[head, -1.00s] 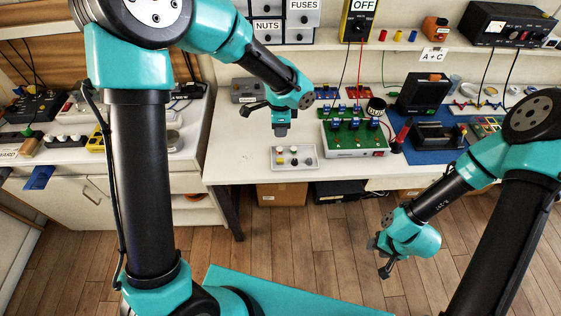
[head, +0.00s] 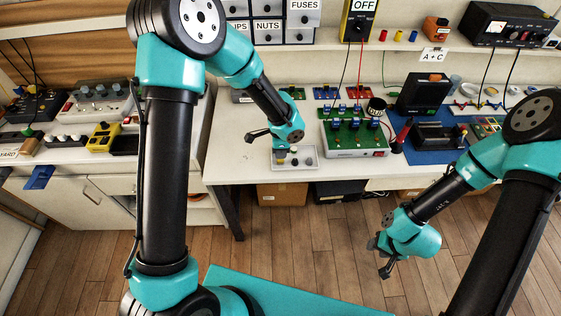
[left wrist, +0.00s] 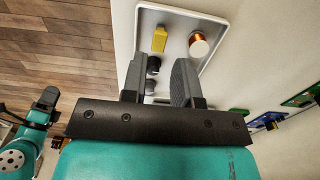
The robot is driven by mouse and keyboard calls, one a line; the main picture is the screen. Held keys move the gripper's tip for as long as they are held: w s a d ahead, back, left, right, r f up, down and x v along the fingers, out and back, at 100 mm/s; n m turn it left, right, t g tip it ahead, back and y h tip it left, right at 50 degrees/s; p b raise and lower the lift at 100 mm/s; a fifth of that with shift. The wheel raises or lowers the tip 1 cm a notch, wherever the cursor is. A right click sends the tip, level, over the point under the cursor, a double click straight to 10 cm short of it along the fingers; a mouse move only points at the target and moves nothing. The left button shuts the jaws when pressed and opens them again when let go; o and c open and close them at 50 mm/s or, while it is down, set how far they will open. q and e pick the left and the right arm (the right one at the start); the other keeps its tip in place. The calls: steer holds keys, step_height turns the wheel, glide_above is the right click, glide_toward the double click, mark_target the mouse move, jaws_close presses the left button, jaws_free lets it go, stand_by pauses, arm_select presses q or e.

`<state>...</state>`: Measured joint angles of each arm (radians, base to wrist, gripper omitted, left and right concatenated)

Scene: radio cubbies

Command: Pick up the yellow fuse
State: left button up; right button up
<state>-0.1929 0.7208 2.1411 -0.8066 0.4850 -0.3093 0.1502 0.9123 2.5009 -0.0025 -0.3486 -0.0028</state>
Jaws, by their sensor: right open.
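The yellow fuse (left wrist: 159,39) lies in a small white tray (left wrist: 208,17) in the left wrist view. It is just beyond my left fingertips, not between them. A copper-coloured coil (left wrist: 199,45) is to its right, and dark parts (left wrist: 153,65) show in the gap between the fingers. My left gripper (left wrist: 158,75) is open, pointing at the tray, with nothing visibly held. In the head view my left gripper (head: 280,153) is over the left part of the tray (head: 313,166) and hides some of it. My right gripper (head: 382,262) is open and empty, out over the floor.
A green circuit board unit (head: 354,140) with blue parts stands right of the tray. A blue mat (head: 408,154) with black devices is further right. The white bench (head: 232,155) is clear left of the tray. Labelled drawers (head: 268,32) are at the back.

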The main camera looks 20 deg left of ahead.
mark_target(281, 161)
arm_select(q)
steer(key=shift+f, duration=0.1)
steer(key=shift+s+f, duration=0.1)
steer(key=shift+f, duration=2.4)
jaws_close()
